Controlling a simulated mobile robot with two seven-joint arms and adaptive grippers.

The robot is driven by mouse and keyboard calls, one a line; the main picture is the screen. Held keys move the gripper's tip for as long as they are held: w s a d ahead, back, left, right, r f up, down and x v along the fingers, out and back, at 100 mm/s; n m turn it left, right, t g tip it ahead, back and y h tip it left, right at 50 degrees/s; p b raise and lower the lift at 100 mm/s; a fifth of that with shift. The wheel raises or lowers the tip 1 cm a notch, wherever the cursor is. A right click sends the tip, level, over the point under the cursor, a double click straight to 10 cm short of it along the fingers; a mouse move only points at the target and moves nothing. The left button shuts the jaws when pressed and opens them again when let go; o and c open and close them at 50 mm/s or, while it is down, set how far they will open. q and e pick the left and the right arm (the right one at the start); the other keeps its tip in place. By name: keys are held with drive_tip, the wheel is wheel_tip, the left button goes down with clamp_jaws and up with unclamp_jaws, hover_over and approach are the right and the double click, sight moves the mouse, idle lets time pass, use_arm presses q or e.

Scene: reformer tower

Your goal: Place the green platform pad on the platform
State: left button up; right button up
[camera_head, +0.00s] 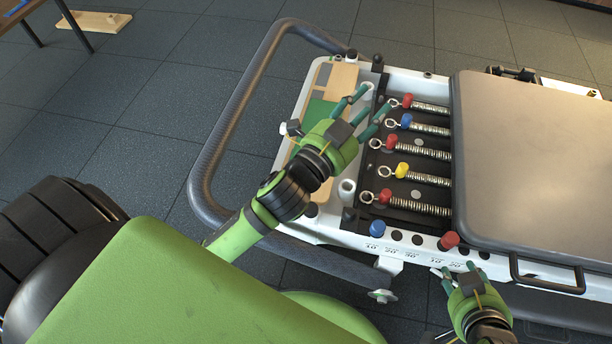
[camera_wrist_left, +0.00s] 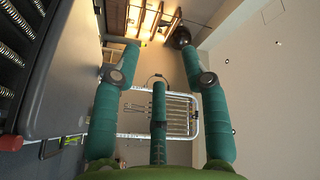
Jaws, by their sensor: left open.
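A flat dark green patch (camera_head: 318,112), which looks like the green platform pad, lies on the light wooden platform (camera_head: 345,77) at the left end of the reformer. My left gripper (camera_head: 366,108) is above the platform's right side, with its fingers spread and nothing between them. Its hand hides part of the green patch and the lower platform. In the left wrist view the teal fingers (camera_wrist_left: 160,75) are wide apart and empty; no pad shows there. My right gripper (camera_head: 462,274) is low beside the reformer's near rail, its fingers apart and empty.
Springs with coloured ends (camera_head: 428,152) lie right of the left gripper. The grey padded carriage (camera_head: 540,150) fills the right side. A curved dark bar (camera_head: 215,155) loops around the left end. Open tiled floor lies left, with a wooden board (camera_head: 93,21) far off.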

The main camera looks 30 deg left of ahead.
use_arm(q)
drive_tip(key=s+a+f+n+g+y, duration=0.2)
drive_tip(key=s+a+f+n+g, duration=0.2)
drive_tip(key=s+f+n+g, duration=0.5)
drive_tip(key=s+f+g, duration=0.1)
drive_tip(key=s+f, duration=0.4)
drive_tip(key=f, duration=0.2)
drive_tip(key=shift+f+y, duration=0.25)
drive_tip(key=shift+y, duration=0.05)
drive_tip(key=shift+a, duration=0.1)
